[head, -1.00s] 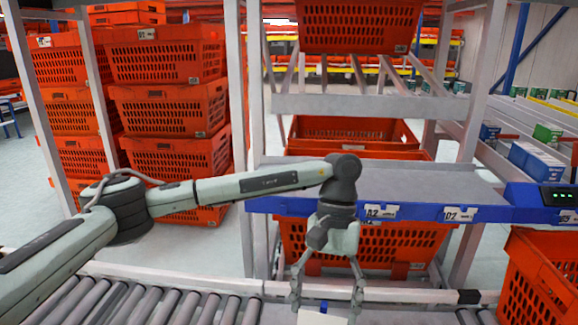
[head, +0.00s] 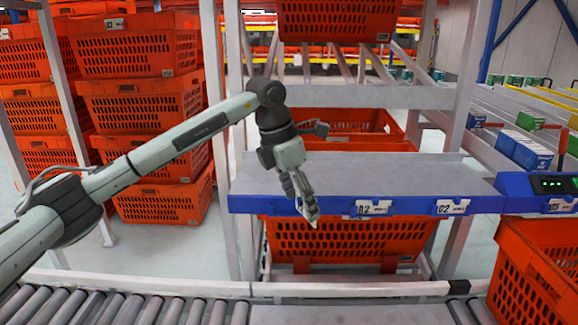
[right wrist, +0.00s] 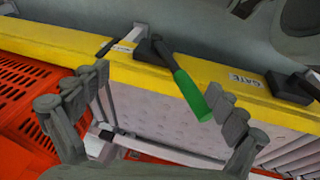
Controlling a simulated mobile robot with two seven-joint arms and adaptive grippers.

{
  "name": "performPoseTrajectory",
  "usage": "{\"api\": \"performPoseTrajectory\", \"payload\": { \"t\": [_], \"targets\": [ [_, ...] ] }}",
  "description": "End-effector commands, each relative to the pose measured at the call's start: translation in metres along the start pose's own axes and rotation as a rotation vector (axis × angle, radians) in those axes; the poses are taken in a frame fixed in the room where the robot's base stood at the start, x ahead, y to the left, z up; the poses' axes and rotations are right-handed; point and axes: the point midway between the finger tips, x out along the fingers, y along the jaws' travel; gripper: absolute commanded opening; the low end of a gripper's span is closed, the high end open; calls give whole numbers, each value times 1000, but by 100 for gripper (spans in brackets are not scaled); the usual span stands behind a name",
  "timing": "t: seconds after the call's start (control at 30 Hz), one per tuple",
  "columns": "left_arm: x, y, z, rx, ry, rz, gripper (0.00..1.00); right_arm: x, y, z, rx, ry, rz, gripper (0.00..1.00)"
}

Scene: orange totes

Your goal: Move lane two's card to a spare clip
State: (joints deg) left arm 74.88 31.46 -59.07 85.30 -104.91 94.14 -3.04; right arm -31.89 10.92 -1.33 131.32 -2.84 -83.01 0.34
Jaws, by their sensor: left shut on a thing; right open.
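My left gripper (head: 308,203) is in front of the blue shelf edge (head: 270,204), left of the label cards. It is shut on a small pale card (head: 312,222), seen nearly edge-on and partly hidden by the fingers; its print cannot be read. One label card (head: 372,208) on the blue edge seems to read 02. Another label card (head: 451,207) is further right. Whether the held card touches the edge, and any clip behind the fingers, I cannot tell. My right gripper (right wrist: 158,88) is open and empty in the right wrist view.
A green-handled lever (right wrist: 192,94) on a yellow rail (right wrist: 140,66) marked GATE lies near my right fingers. An orange tote (head: 350,240) is under the shelf. Rollers (head: 110,305) run along the front. A box with green lights (head: 545,186) is at right.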

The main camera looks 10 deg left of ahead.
Motion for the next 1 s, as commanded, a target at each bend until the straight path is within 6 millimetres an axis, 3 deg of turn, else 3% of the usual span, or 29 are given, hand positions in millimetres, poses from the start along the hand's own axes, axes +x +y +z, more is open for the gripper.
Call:
{"api": "performPoseTrajectory", "payload": {
  "t": [0.3, 0.5, 0.8, 1.0],
  "targets": [
    [-31, 43, 18, -697, 30, 200, 59, -4, 1, -3, 2, 8, 4, 97],
    [-43, 60, 22, -974, 42, 271, 59, -8, 2, -5, 3, 14, 5, 97],
    [-42, 64, 20, -1048, 45, 290, 59, -8, 2, -1, 4, 2, 8, 97],
    [-35, 64, 18, -1046, 45, 289, 59, -21, 4, -2, 7, 14, 14, 97]
  ]
}}
